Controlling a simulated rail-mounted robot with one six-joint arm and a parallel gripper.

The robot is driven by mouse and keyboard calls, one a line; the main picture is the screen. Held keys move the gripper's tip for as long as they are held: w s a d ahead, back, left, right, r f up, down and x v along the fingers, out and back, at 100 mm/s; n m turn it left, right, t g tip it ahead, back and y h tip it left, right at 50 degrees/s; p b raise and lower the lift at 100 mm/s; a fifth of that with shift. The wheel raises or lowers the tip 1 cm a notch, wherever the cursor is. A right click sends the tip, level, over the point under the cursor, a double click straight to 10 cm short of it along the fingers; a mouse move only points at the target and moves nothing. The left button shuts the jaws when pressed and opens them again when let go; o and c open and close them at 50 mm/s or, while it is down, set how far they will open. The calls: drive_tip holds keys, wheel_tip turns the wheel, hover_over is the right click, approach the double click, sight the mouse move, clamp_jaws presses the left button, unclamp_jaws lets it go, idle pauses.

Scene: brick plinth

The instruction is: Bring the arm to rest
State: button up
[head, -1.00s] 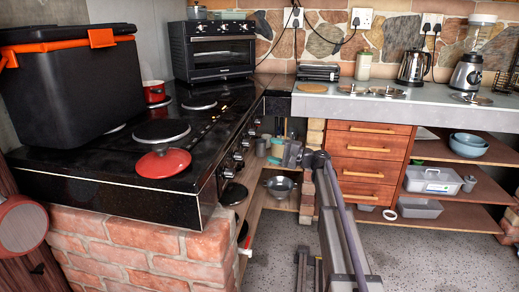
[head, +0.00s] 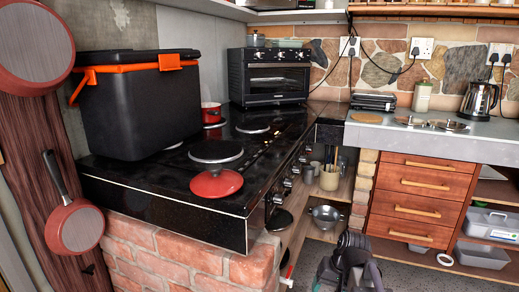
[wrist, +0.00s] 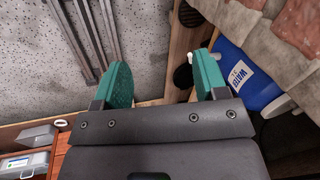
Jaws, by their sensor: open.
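In the wrist view my gripper (wrist: 164,78) is open, its two teal fingers wide apart with nothing between them. Beyond the fingers are the grey speckled floor and a wooden board edge. In the head view my arm (head: 348,262) shows as dark grey links at the bottom edge, low in front of the drawers and beside the brick plinth (head: 165,255). I cannot make out the gripper's fingers in the head view.
A blue water container (wrist: 243,68) lies right of the fingers in the wrist view. The black hob (head: 160,185) carries a red lid (head: 216,184) and a black box (head: 140,112). Wooden drawers (head: 420,198) stand at right, with open shelves (head: 310,228) left of them.

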drive_tip(key=s+a+n+h, duration=0.2)
drive_tip(key=s+h, duration=0.1)
drive_tip(key=s, duration=0.8)
wheel_tip(320, 180, up, 31)
drive_tip(key=w+a+p, duration=0.1)
drive_tip(key=p, duration=3.1)
drive_tip(key=shift+w+r+g, duration=0.2)
drive_tip(key=shift+g, duration=0.1)
